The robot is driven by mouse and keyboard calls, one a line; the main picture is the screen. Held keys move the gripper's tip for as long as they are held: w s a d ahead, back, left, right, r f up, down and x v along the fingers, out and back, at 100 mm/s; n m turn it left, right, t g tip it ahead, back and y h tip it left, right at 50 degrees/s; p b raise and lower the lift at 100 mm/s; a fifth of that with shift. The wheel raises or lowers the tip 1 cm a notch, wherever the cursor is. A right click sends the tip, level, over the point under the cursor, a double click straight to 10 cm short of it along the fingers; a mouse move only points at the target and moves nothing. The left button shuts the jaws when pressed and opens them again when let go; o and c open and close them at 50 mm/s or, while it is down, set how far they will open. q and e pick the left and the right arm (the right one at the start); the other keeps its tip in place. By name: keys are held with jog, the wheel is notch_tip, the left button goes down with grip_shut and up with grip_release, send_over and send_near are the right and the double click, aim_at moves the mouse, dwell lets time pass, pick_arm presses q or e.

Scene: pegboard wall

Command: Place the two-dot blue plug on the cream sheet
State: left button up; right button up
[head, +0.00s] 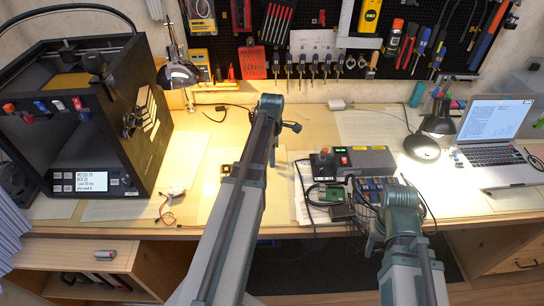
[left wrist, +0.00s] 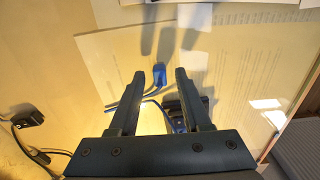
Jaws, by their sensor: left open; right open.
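A blue plug (left wrist: 160,76) with a blue cable lies at the left edge area of a pale cream sheet (left wrist: 240,70) with printed lines, in the left wrist view. Any dots on the plug are too small to tell. My left gripper (left wrist: 170,73) is open, its fingertips on either side of the plug's right part in the picture; nothing is clearly held. A dark block with blue (left wrist: 176,112) shows between the fingers, partly hidden. In the head view my left gripper is hidden behind my left arm. My right gripper's fingers do not show behind my right arm.
A black printer (head: 90,115) stands at left, with coloured pieces on its front. A grey box (head: 365,160), boards and cables crowd the middle. A lamp (head: 422,146) and laptop (head: 490,132) stand at right. A black piece with cables (left wrist: 28,118) lies left in the wrist view.

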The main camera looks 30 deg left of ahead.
pick_arm(q)
notch_tip(320, 180, up, 12)
jog(key=p, duration=1.2)
jog(key=shift+r, duration=0.15)
jog(key=s+d+m, duration=0.5)
jog(key=d+m, duration=0.4)
jog(key=d, duration=0.1)
jog(key=s+d+m, duration=0.6)
jog(key=d+m, duration=0.3)
jog(key=d, duration=0.1)
jog(key=s+d+m+y, duration=0.1)
jog(key=s+d+m, duration=0.4)
jog(key=d+m, duration=0.5)
jog(key=shift+s+d, duration=0.25)
